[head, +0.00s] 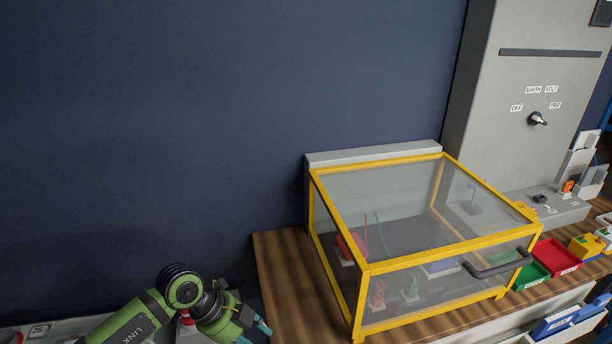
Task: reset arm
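My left arm comes in at the lower left, with a green link and a round black joint. Its far end, with teal tips that look like my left gripper (253,333), is cut by the bottom edge, left of the wooden bench. Whether it is open or shut is unclear, and I see nothing held there. My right arm and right gripper are not in view.
A yellow-framed clear box (448,257) with a dark handle stands on the wooden bench (285,262). Red and green parts show inside. A grey panel with a knob (537,119) stands behind right. Red bin (556,257) and green bin (530,274) sit right.

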